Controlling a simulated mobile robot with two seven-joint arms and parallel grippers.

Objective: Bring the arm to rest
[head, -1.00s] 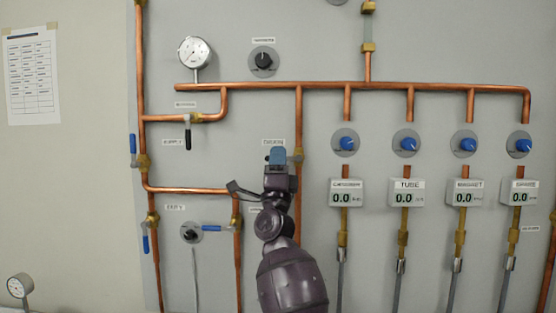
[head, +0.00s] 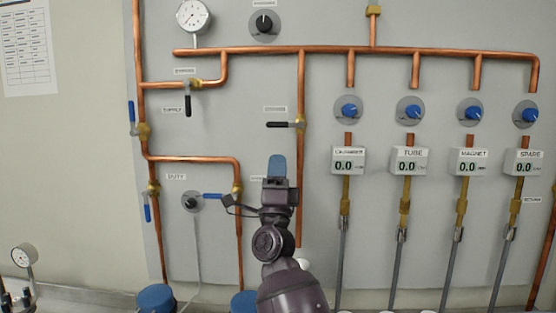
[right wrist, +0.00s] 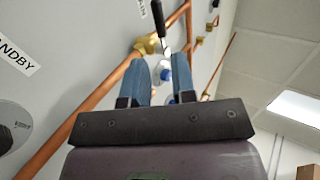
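My right arm rises from the bottom of the head view, dark purple, with its gripper (head: 277,166) pointing up in front of the pipe panel (head: 225,130). In the right wrist view the two blue fingers (right wrist: 161,75) stand apart with nothing held between them. A black-handled valve (head: 283,124) on a vertical copper pipe shows just above the fingertips in the head view, its handle level. A black handle (right wrist: 159,18) also shows beyond the fingers in the right wrist view, clear of them. My left gripper is in neither view.
Copper pipes (head: 400,50) cross the panel. Several blue knobs (head: 348,110) and 0.0 displays (head: 349,161) are at the right. A blue-handled valve (head: 213,196) is left of my wrist. A gauge (head: 25,255) stands at lower left. Blue-topped objects (head: 155,298) are at the bottom.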

